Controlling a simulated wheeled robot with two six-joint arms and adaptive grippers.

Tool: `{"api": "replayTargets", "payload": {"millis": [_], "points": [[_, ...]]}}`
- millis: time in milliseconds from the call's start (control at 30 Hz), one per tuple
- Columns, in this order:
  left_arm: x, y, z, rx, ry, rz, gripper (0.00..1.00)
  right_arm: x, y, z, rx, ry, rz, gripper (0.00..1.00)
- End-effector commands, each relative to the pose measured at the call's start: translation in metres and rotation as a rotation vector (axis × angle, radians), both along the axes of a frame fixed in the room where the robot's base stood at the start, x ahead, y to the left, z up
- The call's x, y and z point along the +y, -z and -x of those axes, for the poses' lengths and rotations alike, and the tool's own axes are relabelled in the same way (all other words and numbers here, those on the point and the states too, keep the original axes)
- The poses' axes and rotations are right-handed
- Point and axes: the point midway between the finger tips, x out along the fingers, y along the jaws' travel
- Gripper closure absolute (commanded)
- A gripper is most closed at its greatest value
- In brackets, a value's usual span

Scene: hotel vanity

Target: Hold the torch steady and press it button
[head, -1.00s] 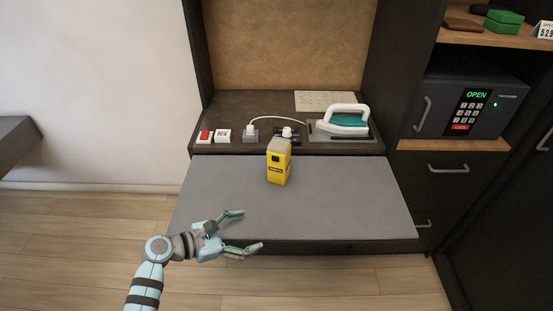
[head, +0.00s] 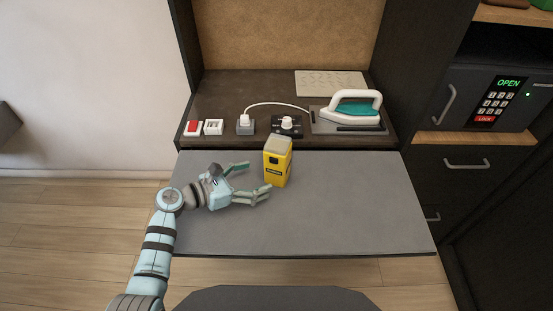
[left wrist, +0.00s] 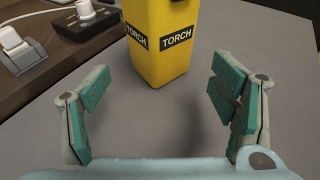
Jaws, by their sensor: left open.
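The yellow torch (head: 278,166) stands upright on the grey pull-out surface, with a pale top and a dark button-like patch (head: 274,159) on its upper side. My left gripper (head: 257,181) is open just left of the torch, its fingers pointing at it. In the left wrist view the torch (left wrist: 160,40) stands ahead, between the lines of the two spread fingers (left wrist: 160,105) and beyond their tips; its black TORCH labels show and its top is cut off. Nothing is between the fingers. My right gripper is not in view.
The grey surface (head: 350,215) is otherwise clear. On the dark shelf behind are a red switch (head: 193,127), a white switch (head: 213,127), a plugged socket (head: 245,124), a knob unit (head: 287,126) and an iron (head: 355,107). A safe (head: 490,97) stands right.

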Motion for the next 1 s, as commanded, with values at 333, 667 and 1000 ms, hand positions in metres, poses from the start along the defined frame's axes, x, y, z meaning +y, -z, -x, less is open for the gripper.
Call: {"api": "replayTargets", "payload": {"millis": [333,667,1000], "points": [[-0.05,0.023,-0.034,0.0,0.002,0.0,0.21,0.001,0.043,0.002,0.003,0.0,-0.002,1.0],[-0.058,0.023,-0.039,0.0,0.002,-0.001,0.21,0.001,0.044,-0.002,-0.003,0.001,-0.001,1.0],[-0.058,0.023,-0.039,0.001,0.003,-0.001,0.44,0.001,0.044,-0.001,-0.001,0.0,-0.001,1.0]]}}
